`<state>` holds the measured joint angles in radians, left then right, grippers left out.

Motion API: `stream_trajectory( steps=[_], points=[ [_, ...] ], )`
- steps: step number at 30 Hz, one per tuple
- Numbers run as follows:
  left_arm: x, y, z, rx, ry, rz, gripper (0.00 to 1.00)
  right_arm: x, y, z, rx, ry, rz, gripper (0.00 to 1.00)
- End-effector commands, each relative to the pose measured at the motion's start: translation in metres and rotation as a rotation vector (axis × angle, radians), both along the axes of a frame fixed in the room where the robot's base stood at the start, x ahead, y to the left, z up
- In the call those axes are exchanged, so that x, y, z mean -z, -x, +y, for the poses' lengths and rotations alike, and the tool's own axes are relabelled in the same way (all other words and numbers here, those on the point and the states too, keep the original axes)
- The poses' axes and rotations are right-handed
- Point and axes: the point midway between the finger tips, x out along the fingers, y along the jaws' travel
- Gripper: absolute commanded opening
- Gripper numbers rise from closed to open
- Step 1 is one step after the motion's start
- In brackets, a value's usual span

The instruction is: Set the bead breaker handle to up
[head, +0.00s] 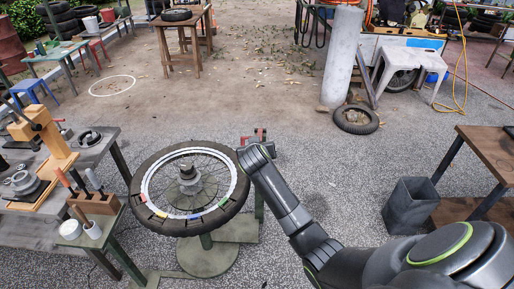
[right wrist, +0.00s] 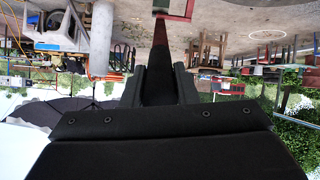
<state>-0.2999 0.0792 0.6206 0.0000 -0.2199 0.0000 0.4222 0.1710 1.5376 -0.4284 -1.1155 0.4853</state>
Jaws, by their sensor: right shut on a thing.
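The red bead breaker (head: 262,135) stands just behind the right edge of the wheel, partly hidden by my right arm and the tyre. In the right wrist view, which is upside down, a dark bar, the handle (right wrist: 160,40), runs from between my fingers to a red bracket (right wrist: 174,9) at the top edge. My right gripper (right wrist: 160,80) is shut on this bar. In the head view my right gripper (head: 253,153) is beside the tyre, and the handle's exact angle is hidden. My left gripper is in neither view.
A spoked wheel with a tyre (head: 148,217) lies flat on a green stand (head: 208,262) in front. A bench with an orange press (head: 48,145) is at left. A dark bin (head: 410,205) and wooden table (head: 488,150) are at right. Open gravel lies behind.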

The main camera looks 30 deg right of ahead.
Motion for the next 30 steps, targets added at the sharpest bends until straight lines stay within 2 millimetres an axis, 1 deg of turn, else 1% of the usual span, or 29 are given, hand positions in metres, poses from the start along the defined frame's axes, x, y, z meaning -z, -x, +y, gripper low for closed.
stream_trajectory(
  steps=[1,5,6,10,18,22,26,30],
  points=[
    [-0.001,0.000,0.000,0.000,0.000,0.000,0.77,-0.014,-0.005,-0.001,-0.005,0.013,-0.030,0.00],
    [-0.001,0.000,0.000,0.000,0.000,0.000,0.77,-0.014,-0.005,-0.002,-0.004,0.014,-0.031,0.00],
    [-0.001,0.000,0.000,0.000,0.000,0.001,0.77,-0.014,-0.005,-0.002,-0.003,0.014,-0.030,0.32],
    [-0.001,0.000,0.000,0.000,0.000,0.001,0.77,-0.012,-0.004,-0.001,-0.003,0.011,-0.023,0.48],
    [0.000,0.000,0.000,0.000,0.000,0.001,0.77,-0.008,-0.003,0.000,-0.003,0.007,-0.016,0.48],
    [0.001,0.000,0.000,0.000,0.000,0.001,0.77,-0.010,0.001,0.003,-0.004,0.005,-0.017,0.48],
    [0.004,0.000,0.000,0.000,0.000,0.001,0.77,-0.016,0.011,0.009,-0.004,0.005,-0.017,0.48],
    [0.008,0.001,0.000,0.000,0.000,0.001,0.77,-0.026,0.026,0.019,-0.004,0.003,-0.018,0.48]
  ],
)
